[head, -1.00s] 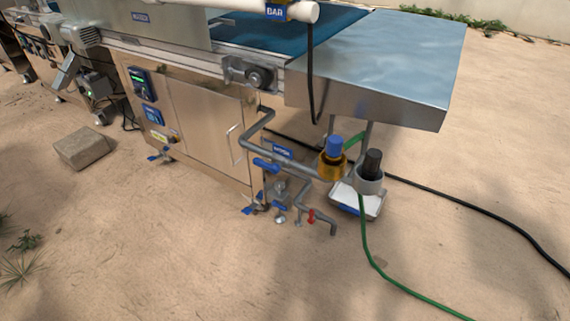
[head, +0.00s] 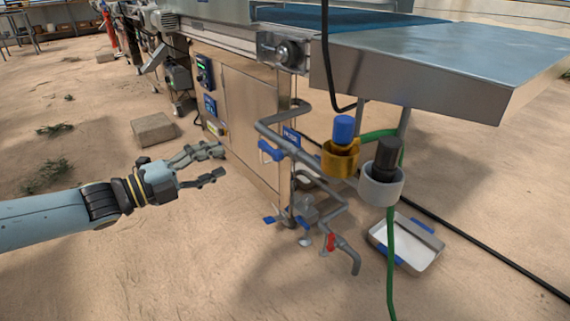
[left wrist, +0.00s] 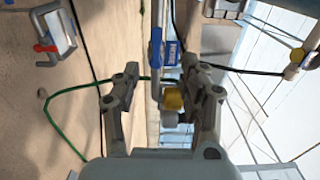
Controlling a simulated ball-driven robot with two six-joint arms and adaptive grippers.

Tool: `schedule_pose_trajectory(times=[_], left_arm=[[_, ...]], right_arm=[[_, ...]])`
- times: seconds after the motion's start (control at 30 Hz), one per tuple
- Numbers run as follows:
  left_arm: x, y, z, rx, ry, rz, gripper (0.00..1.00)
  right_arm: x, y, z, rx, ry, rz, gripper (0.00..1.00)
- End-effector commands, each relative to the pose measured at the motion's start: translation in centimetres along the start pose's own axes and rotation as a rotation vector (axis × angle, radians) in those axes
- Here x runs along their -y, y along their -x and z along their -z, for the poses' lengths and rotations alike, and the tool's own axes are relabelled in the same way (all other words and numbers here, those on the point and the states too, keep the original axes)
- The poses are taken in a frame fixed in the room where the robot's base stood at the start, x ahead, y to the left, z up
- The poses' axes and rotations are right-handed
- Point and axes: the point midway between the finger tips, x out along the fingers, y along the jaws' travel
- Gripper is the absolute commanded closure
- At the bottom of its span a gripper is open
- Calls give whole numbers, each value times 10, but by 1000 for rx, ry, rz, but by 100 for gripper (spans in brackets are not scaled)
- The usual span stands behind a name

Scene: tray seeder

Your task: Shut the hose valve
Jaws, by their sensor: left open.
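A grey pipe (head: 274,134) runs along the steel cabinet's right end. It carries a blue lever handle (head: 270,152), which looks roughly in line with the pipe in the left wrist view (left wrist: 156,52). A small red handle (head: 331,242) sits on the lower pipe outlet. A brass fitting with a blue top (head: 340,158) and a grey one with a black top (head: 381,185) stand at right; green hose runs by them. I cannot tell which part is the hose valve. My left gripper (head: 221,161) is open and empty, left of the blue lever and apart from it. My right gripper is out of view.
The steel cabinet (head: 250,118) stands close beyond my left gripper. A steel table (head: 450,60) overhangs the fittings. A white tray (head: 432,262) lies on the sand below, near a black cable (head: 480,245). A stone block (head: 154,129) lies at left.

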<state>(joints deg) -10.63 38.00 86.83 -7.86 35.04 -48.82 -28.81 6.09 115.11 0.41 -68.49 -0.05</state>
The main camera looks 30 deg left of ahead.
Motion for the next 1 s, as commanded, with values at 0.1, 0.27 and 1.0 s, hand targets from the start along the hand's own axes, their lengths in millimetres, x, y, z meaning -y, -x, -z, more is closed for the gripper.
schedule_pose_trajectory(times=[0.1,0.27,1.0], left_arm=[[-8,-3,-2,-2,-2,-5,57],[-9,-23,-1,-1,-2,-3,57],[-6,-109,-2,2,1,-5,57]], right_arm=[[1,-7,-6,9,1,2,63],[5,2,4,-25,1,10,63],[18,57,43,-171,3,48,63]])
